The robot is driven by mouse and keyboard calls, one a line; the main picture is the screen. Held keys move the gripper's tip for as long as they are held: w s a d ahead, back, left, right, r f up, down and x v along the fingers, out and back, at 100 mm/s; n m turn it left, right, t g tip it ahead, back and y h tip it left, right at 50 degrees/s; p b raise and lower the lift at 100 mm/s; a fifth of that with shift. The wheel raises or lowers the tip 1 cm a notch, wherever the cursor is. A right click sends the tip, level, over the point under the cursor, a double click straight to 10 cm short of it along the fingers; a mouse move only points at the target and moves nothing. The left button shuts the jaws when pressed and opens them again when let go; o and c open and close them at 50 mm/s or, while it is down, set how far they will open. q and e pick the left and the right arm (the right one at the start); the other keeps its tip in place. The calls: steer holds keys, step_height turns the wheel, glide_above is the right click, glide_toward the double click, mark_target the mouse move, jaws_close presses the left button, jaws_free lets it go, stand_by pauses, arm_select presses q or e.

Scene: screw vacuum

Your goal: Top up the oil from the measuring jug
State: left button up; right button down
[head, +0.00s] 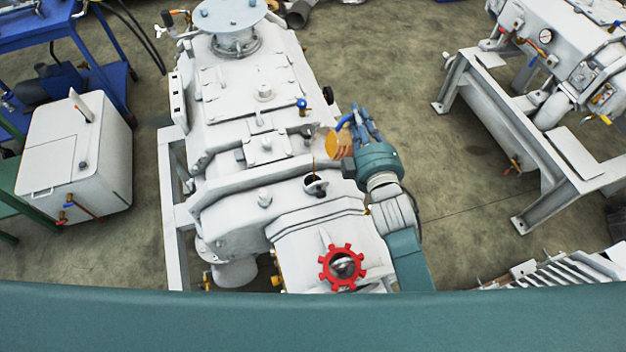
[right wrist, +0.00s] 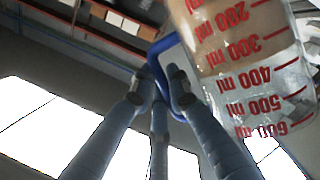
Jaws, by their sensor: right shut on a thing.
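My right gripper (head: 360,122) is shut on the blue handle of the measuring jug (head: 338,145). The jug is tilted, with amber oil in it, above the right side of the white vacuum pump (head: 250,100). A thin dark streak (head: 314,166), which looks like oil, runs down from near the jug's lip toward the small round filler opening (head: 316,185). In the right wrist view the clear jug (right wrist: 250,65) shows red millilitre marks, and the fingers (right wrist: 163,85) close around its blue handle (right wrist: 158,55). My left gripper is out of view.
A blue-capped fitting (head: 302,104) stands behind the jug. A second white machine (head: 560,50) on a frame is at the right, a white box tank (head: 75,160) at the left. Floor between the machines is clear.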

steer(key=shift+s+r, duration=0.2)
steer(key=shift+w+f, duration=0.1)
steer(key=shift+w, duration=0.2)
steer(key=shift+s, duration=0.15)
steer(key=shift+s+a, duration=0.1)
steer(key=shift+s, duration=0.1)
steer(key=shift+w+b, duration=0.3)
